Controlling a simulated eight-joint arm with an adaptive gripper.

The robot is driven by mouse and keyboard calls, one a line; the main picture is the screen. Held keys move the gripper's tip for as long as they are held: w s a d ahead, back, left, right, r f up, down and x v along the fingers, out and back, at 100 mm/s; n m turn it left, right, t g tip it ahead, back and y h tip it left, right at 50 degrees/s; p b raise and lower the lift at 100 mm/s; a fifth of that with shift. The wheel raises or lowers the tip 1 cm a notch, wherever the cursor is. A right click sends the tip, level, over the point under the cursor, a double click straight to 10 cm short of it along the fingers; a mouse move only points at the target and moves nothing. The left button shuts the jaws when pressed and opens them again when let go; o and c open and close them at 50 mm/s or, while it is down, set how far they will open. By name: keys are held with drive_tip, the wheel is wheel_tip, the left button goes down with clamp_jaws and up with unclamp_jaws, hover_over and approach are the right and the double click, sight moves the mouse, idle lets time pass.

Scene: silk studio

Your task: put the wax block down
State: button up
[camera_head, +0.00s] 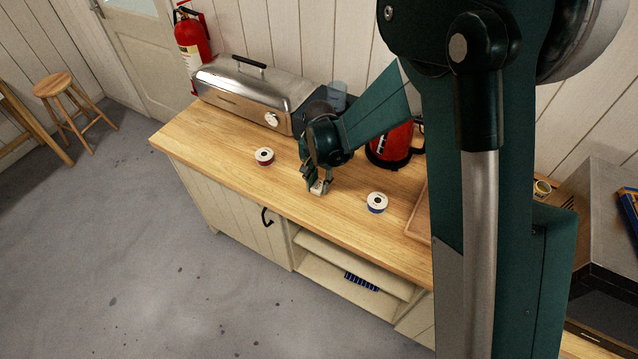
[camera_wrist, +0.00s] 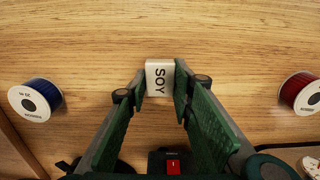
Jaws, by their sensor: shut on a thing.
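The wax block is a small white block marked SOY (camera_wrist: 159,76); it shows in the head view as a small pale shape (camera_head: 319,188). My gripper (camera_head: 317,182) points down over the wooden counter and is shut on the block. In the wrist view its two green fingers (camera_wrist: 160,92) press on the block's left and right sides. The block is at or just above the counter top (camera_head: 225,150); I cannot tell whether it touches. Part of it is hidden by the fingers.
A blue spool (camera_head: 377,203) stands right of my gripper, and a red spool (camera_head: 264,156) stands to its left. Behind are a steel warmer (camera_head: 250,92), a red kettle-like vessel (camera_head: 390,148) and a clear cup (camera_head: 337,95). A wooden tray (camera_head: 418,215) lies at right. Counter around the block is bare.

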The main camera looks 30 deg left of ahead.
sight(320, 185)
drive_tip(key=shift+f, duration=0.15)
drive_tip(key=o, duration=0.9)
drive_tip(key=shift+c, duration=0.2)
wheel_tip(320, 185, up, 12)
idle(0.3)
idle(0.6)
drive_tip(key=shift+d+r, duration=0.1)
drive_tip(key=shift+r, duration=0.1)
